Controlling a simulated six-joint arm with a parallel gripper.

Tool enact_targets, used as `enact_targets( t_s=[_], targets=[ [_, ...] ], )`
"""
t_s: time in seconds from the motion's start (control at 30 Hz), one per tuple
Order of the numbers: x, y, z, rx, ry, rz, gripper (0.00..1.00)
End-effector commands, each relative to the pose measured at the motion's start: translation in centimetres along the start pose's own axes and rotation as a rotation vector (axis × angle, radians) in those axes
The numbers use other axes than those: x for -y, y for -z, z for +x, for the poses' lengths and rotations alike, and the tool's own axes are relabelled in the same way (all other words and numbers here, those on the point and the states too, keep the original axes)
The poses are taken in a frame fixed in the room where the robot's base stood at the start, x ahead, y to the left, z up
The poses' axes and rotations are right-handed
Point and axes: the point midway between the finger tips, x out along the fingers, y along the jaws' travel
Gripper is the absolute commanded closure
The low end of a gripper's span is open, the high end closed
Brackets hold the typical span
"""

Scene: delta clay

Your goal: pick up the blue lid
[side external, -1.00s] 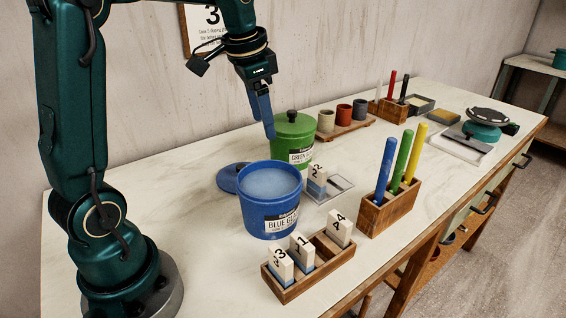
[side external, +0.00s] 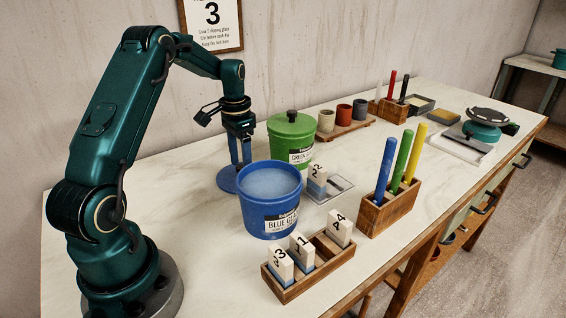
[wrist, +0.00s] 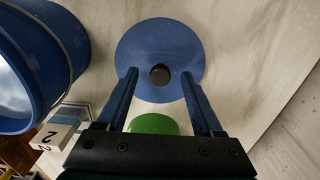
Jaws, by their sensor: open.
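The blue lid (side external: 226,180) lies flat on the table behind and left of the open blue glaze bucket (side external: 270,208), which partly hides it in the side view. In the wrist view the lid (wrist: 160,48) is a blue disc with a dark round knob (wrist: 159,75) at its middle. My gripper (side external: 240,166) points down over the lid, open and empty. In the wrist view its two blue fingers (wrist: 160,92) reach toward the lid on either side of the knob's line. Whether the fingertips are level with the knob, I cannot tell.
The blue bucket (wrist: 38,60) stands close beside the lid. A green lidded bucket (side external: 291,140) stands just to the right of my gripper. Numbered test tiles (side external: 302,250) in a wooden rack are in front. The table left of the lid is clear.

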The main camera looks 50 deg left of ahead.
Motion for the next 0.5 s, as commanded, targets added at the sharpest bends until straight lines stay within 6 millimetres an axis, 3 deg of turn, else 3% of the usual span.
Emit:
enact_targets(
  t_s=[0.3,0.47,0.5],
  targets=[
    [-0.03,0.00,0.38,0.000,0.000,0.001,0.32],
    [-0.03,0.00,0.37,-0.001,0.000,0.001,0.93],
    [-0.03,0.00,0.36,-0.001,0.000,0.001,1.00]
  ],
)
